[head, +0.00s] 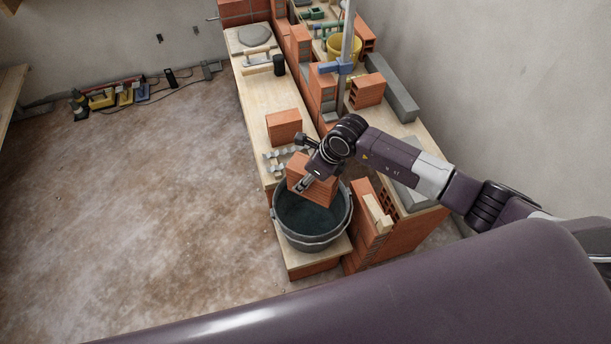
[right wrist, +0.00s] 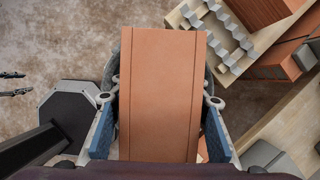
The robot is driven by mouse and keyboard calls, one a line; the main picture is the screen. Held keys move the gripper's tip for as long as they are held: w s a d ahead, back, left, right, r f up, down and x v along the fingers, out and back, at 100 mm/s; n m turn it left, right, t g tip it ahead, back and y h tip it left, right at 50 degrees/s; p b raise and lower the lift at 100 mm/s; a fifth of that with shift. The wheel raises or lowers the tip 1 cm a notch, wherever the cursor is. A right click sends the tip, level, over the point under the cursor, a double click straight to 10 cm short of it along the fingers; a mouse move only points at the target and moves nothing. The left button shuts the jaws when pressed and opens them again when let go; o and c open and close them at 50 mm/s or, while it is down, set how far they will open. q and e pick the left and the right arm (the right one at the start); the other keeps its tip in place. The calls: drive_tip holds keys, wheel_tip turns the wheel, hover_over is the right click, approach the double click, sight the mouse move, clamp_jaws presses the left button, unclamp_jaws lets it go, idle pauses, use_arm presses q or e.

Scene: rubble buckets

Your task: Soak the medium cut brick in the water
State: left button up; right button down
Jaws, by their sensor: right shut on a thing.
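My right gripper (head: 303,184) is shut on an orange brick (head: 318,188), which I take to be the medium cut brick. The brick is tilted over the back part of the grey bucket's (head: 313,242) mouth. Dark water (head: 308,215) shows inside the bucket; I cannot tell whether the brick's lower end touches it. In the right wrist view the brick (right wrist: 160,95) lies between the blue finger pads and hides most of the bucket. Two thin dark prongs at that view's left edge look like my left gripper (right wrist: 12,83), open and empty.
Another brick (head: 284,127) and grey metal clips (head: 283,158) are on the plank bench behind the bucket. Red hollow blocks (head: 370,232) with a small wood piece (head: 378,212) stand close right of the bucket. A yellow bucket (head: 344,48) is farther back.

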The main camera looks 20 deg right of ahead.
drive_tip(key=shift+f+b, duration=0.6)
drive_tip(key=shift+f, duration=0.2)
wheel_tip(320, 180, down, 14)
drive_tip(key=b, duration=1.2)
drive_tip(key=shift+r+p, duration=4.45)
drive_tip(key=shift+r, duration=1.1)
drive_tip(key=shift+r+p, duration=1.4)
drive_tip(key=shift+r, duration=0.6)
